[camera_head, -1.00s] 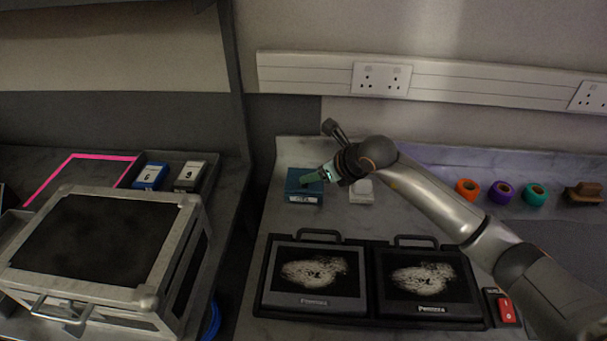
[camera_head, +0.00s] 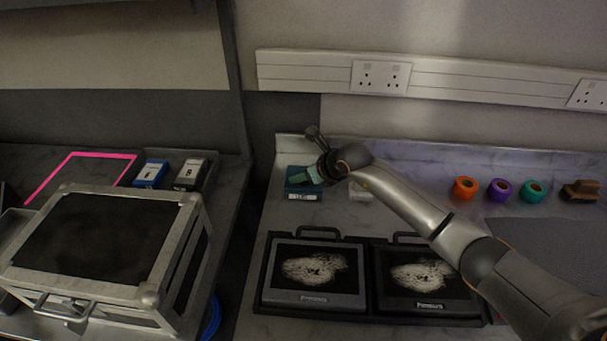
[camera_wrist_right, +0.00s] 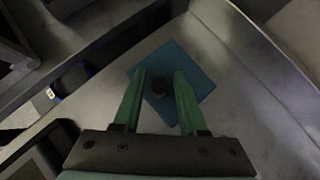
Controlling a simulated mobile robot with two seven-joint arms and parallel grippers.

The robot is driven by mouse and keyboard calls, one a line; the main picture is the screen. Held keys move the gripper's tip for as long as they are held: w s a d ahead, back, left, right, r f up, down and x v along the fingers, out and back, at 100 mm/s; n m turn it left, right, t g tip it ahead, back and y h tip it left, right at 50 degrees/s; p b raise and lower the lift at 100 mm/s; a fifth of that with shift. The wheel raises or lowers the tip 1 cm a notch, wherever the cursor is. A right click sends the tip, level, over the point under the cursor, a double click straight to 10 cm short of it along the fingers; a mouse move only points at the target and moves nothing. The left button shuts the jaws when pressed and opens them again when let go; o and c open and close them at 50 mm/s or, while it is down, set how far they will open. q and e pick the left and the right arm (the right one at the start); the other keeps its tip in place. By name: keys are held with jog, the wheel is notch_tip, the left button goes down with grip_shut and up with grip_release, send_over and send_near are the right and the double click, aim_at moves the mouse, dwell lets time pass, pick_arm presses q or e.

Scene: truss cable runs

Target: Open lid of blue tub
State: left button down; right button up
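The blue tub (camera_head: 290,188) stands on the bench near the back, left of the robot arm, with a white label on its front. In the right wrist view its square blue lid (camera_wrist_right: 172,58) is seen from above, with a dark round knob (camera_wrist_right: 159,88) near the middle. My right gripper (camera_head: 303,177) is over the tub and hides much of its top in the head view. In the wrist view its green fingers (camera_wrist_right: 158,78) are apart, one on either side of the knob, with gaps visible. My left gripper is not in view.
A pale tub (camera_head: 359,192) stands right beside the blue one, partly hidden by my arm. Two black cases (camera_head: 318,304) lie in front. Orange (camera_head: 465,188), purple (camera_head: 500,190) and teal (camera_head: 534,192) rolls stand at the right. A metal-framed box (camera_head: 165,285) is at the left.

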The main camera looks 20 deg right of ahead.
grip_shut()
dwell(1.1)
